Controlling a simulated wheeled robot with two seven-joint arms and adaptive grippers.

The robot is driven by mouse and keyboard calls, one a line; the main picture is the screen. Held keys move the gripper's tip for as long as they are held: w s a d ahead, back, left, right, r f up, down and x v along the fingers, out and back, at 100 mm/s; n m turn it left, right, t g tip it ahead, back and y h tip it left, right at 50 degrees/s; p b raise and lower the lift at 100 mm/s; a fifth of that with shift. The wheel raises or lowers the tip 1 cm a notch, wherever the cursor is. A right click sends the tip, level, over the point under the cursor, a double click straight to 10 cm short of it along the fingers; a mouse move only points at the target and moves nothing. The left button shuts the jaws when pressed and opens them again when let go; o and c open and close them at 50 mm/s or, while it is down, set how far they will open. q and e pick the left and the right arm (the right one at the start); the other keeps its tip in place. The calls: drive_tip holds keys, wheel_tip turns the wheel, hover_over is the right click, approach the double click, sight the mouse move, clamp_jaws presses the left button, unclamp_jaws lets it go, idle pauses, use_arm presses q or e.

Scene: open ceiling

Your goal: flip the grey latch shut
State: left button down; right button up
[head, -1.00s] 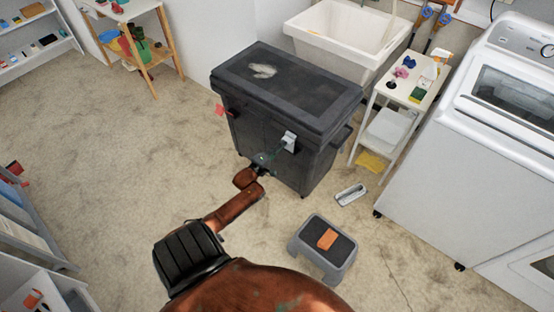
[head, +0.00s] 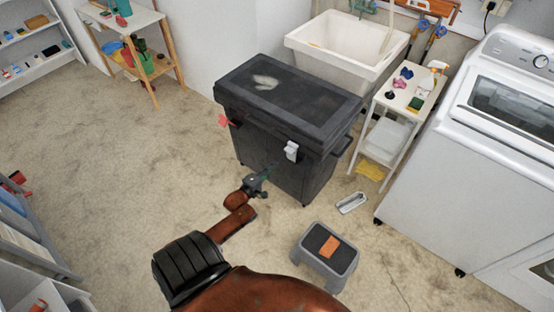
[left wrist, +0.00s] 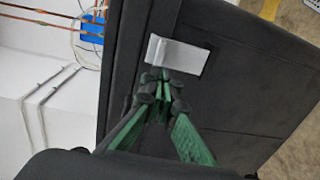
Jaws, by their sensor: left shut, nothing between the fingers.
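The grey latch (head: 291,151) is on the front of a dark lidded chest (head: 258,140), just below the lid edge. It shows as a pale plate, and I cannot tell whether it is fastened. In the left wrist view the latch (left wrist: 177,55) lies just beyond my fingertips, and its lower end stands close to them. My left gripper (head: 266,173), with green fingers, is in front of the chest, below and left of the latch. Its fingers (left wrist: 163,80) are shut and empty in the wrist view; contact with the latch is unclear. My right gripper is out of view.
A grey step stool (head: 326,252) with an orange item stands in front of the chest. A small tray (head: 352,203) lies on the floor. A white trolley (head: 395,120) and washer (head: 470,170) are to the right, a sink (head: 345,50) behind. Floor at left is clear.

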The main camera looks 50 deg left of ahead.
use_arm(q)
drive_tip(key=v, duration=0.6)
drive_tip(key=shift+f+p, duration=0.2)
drive_tip(key=shift+p, duration=0.15)
drive_tip(key=s+d+f+m+g+h, duration=0.1)
drive_tip(key=s+d+f+m+g, duration=0.3)
drive_tip(key=f, duration=0.5)
drive_tip(key=s+d+f+m+g, duration=0.1)
drive_tip(key=s+d+f+m, duration=0.15)
drive_tip(key=s+f, duration=0.55)
drive_tip(key=s+d+f+m+g+h, duration=0.1)
drive_tip(key=s+d+f+m+g, duration=0.25)
drive_tip(key=f, duration=0.65)
drive_tip(key=s+d+f+m+g, duration=0.2)
drive_tip(key=s+d+f+m, duration=0.2)
drive_tip(key=s, duration=0.6)
drive_tip(key=s+d+f+m+g+h, duration=0.1)
drive_tip(key=s+d+f+m+g, duration=0.2)
drive_tip(key=s+d+f, duration=0.3)
drive_tip(key=s+d+f+m+g, duration=0.3)
drive_tip(key=s+d+f+m, duration=0.2)
drive_tip(key=s, duration=0.9)
drive_tip(key=d, duration=0.2)
drive_tip(key=shift+s+d+h+p, duration=0.25)
drive_tip(key=shift+d+h+p, duration=0.05)
drive_tip(key=shift+h+p, duration=0.1)
